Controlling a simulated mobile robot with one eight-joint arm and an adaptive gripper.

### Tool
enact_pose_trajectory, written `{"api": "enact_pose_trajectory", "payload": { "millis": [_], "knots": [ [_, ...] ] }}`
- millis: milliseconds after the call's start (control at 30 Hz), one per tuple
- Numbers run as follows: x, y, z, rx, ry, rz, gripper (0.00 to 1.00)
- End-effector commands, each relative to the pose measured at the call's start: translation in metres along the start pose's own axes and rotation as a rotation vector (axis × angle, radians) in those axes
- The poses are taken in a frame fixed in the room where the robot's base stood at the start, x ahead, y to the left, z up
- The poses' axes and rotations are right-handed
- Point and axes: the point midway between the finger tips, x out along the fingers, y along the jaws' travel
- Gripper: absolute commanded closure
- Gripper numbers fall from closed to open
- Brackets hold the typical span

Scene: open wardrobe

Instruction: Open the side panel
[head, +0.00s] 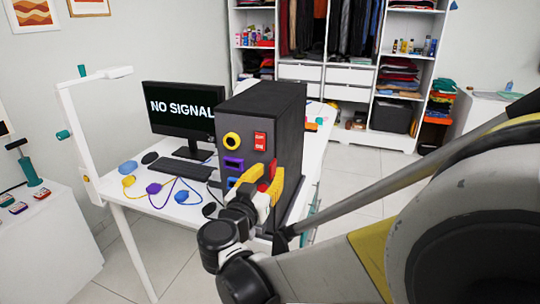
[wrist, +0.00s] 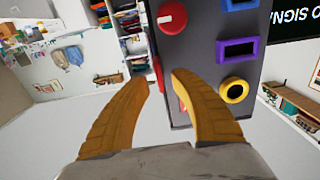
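A dark grey computer tower (head: 288,110) stands on the white desk. Its front has a yellow ring (head: 232,140), a red switch (head: 260,141), and purple and blue ports. A red knob (wrist: 172,17) shows in the wrist view. The side panel cannot be told apart from the casing. My gripper (head: 267,182) has yellow fingers and is at the lower front of the tower. Contact cannot be told.
A monitor (head: 183,110) reading "NO SIGNAL", a keyboard (head: 180,170) and coloured cables (head: 165,190) are left of the tower. A white stand (head: 78,135) rises at the desk's left. An open wardrobe (head: 340,75) is behind. Floor right of the desk is clear.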

Motion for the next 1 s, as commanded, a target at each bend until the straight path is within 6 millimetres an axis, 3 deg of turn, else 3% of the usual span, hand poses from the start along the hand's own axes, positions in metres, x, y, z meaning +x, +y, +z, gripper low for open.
{"api": "enact_pose_trajectory", "payload": {
  "millis": [200, 467, 500, 600, 1000],
  "knots": [
    [0.02, 0.0, 0.0, 0.0, 0.0, 0.0, 0.71],
    [0.021, 0.0, 0.0, 0.0, -0.001, -0.001, 0.71],
    [0.021, 0.0, 0.0, 0.0, -0.001, -0.001, 0.75],
    [0.021, 0.0, 0.0, 0.0, -0.001, -0.001, 1.0],
    [0.021, 0.002, -0.001, -0.001, 0.0, -0.006, 1.0]
  ]
}}
